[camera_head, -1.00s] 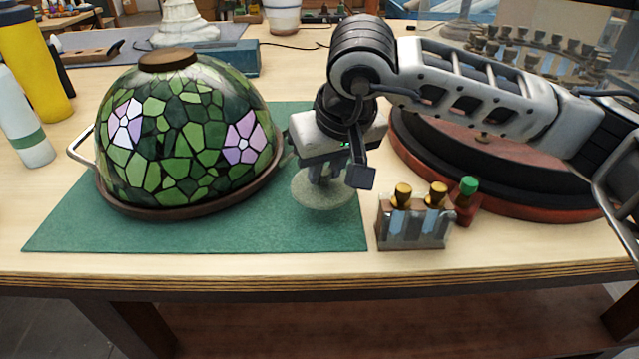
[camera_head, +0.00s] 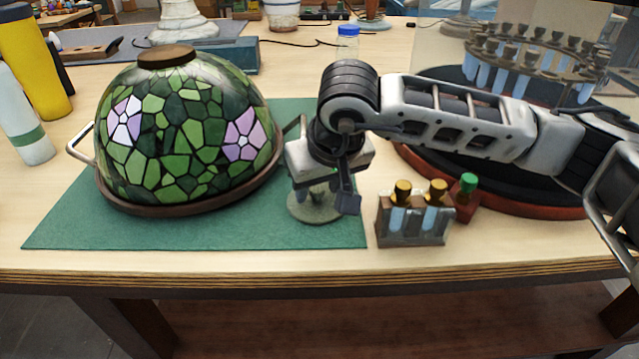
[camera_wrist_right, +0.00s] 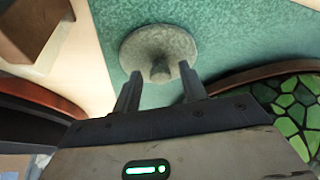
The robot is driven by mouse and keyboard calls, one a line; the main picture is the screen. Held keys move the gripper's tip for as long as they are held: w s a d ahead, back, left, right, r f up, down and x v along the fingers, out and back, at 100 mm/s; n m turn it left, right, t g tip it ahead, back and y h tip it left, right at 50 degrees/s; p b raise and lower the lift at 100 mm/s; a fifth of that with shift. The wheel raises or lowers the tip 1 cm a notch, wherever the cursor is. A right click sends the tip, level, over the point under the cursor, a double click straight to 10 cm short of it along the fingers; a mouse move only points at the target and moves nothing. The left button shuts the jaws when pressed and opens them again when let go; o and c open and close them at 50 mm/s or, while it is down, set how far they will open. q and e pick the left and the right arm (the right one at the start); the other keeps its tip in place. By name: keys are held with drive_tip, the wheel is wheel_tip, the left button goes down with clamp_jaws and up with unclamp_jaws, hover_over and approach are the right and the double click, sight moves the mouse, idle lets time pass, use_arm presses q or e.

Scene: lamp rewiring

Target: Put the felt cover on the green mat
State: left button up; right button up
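The felt cover (camera_head: 314,207) is a grey-green speckled disc with a small knob. It appears to lie flat on the right part of the green mat (camera_head: 75,230), near the front right corner. My right gripper (camera_head: 318,188) is directly over the cover, pointing down. In the wrist view its two fingers (camera_wrist_right: 160,82) are apart, one on each side of the knob, with gaps visible. My left gripper is not in view.
A stained-glass lamp shade (camera_head: 180,130) with side handles covers the mat's left and middle. A small rack with gold-capped vials (camera_head: 410,225) and a green-capped bottle (camera_head: 466,195) stand right of the mat. A round dark base (camera_head: 490,195) is behind my arm.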

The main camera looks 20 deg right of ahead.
drive_tip(key=shift+r+p, duration=0.3)
drive_tip(key=v, duration=1.1)
drive_tip(key=shift+s+r, duration=0.15)
drive_tip(key=shift+r, duration=0.25)
